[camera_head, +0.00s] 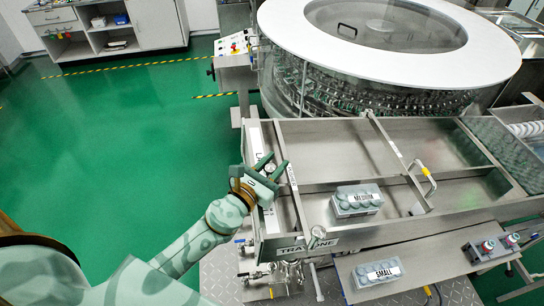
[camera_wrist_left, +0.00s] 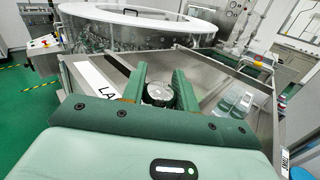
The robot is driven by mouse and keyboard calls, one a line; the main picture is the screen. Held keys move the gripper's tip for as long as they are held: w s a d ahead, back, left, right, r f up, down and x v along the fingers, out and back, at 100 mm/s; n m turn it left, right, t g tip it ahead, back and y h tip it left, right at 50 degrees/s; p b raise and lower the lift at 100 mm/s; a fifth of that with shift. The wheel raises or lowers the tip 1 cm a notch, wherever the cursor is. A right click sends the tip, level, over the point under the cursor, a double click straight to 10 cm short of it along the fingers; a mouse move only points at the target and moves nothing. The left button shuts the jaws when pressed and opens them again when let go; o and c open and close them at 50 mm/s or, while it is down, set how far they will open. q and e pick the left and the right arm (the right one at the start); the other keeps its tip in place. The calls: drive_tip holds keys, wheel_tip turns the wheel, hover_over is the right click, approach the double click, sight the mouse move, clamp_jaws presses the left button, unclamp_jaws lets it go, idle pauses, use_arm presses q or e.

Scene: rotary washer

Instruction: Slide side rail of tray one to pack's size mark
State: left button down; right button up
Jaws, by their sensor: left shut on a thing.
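Tray one (camera_head: 335,150) is a wide steel tray, with its "TRAY ONE" label (camera_head: 308,244) at the front left. Its side rail (camera_head: 297,205) runs front to back near the left end. My left gripper (camera_head: 266,164) is at this left end and shut on a round metal knob (camera_wrist_left: 159,93), which sits between its fingers in the left wrist view. A white size label (camera_head: 256,140) lies along the left edge; in the left wrist view only "LA" (camera_wrist_left: 105,88) is readable. A pack marked MEDIUM (camera_head: 357,200) stands inside the tray, apart from the rail. My right gripper is out of view.
A pack marked SMALL (camera_head: 377,273) lies on the lower front shelf. The round washer (camera_head: 390,35) stands behind the tray. Pipes and valves (camera_head: 285,272) crowd below the front left corner. Green floor is clear at left.

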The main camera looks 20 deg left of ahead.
use_arm(q)
drive_tip(key=s+d, duration=0.4)
drive_tip(key=s, duration=0.2)
drive_tip(key=shift+s, duration=0.15)
drive_tip(key=shift+d, duration=0.1)
drive_tip(key=c, duration=1.1)
unclamp_jaws()
drive_tip(key=shift+o, duration=0.2)
drive_tip(key=s+a+b, duration=0.3)
drive_tip(key=s+b, duration=0.5)
drive_tip(key=s, duration=0.8)
